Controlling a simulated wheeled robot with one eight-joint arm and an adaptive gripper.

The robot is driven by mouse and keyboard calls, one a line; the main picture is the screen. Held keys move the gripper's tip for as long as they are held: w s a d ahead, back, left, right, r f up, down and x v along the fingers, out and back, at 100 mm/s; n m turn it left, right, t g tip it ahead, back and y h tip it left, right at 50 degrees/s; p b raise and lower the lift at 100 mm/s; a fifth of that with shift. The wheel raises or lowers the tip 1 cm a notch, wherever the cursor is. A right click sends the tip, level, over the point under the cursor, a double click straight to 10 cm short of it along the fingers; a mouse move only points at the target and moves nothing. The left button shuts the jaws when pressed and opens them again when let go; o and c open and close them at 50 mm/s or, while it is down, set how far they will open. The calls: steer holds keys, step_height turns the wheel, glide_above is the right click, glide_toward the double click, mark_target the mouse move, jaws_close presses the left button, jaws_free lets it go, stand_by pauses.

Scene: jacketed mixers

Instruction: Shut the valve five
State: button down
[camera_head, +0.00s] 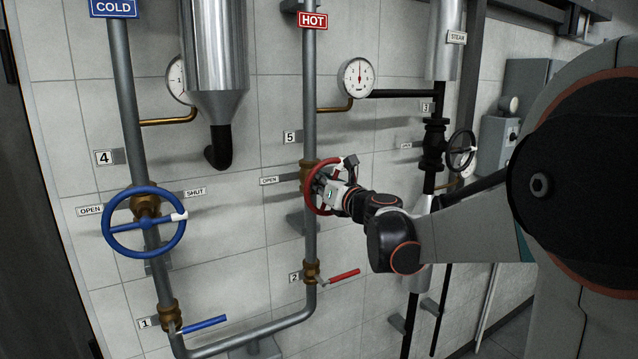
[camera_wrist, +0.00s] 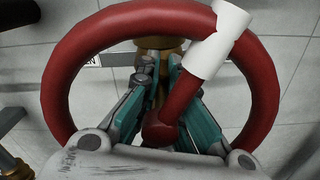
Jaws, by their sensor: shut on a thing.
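Valve five is a red handwheel (camera_head: 311,199) on the brass body of the hot pipe, below the plate marked 5 (camera_head: 293,137). My gripper (camera_head: 327,188) reaches into the wheel from the right and is shut on it. In the wrist view the red rim (camera_wrist: 62,85) arches around the fingers of my gripper (camera_wrist: 163,72), which are at the hub and a red spoke. A white band (camera_wrist: 218,38) marks the rim at the upper right, where that spoke meets it. An OPEN plate (camera_head: 269,181) is left of the wheel. No SHUT plate shows there; my gripper covers part of the wall.
A blue handwheel (camera_head: 145,222) is on the cold pipe at left. Red (camera_head: 344,275) and blue (camera_head: 204,324) lever handles stick out below. A black handwheel (camera_head: 461,151) on the steam line stands right, near my arm. A gauge (camera_head: 356,77) is above.

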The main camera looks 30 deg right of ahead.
steer(key=m, duration=0.6)
steer(key=shift+s+f, duration=0.1)
steer(key=shift+f, duration=0.05)
steer(key=m, duration=0.6)
steer(key=shift+m, duration=0.3)
steer(key=c, duration=1.6)
jaws_free()
steer(key=shift+c, duration=0.2)
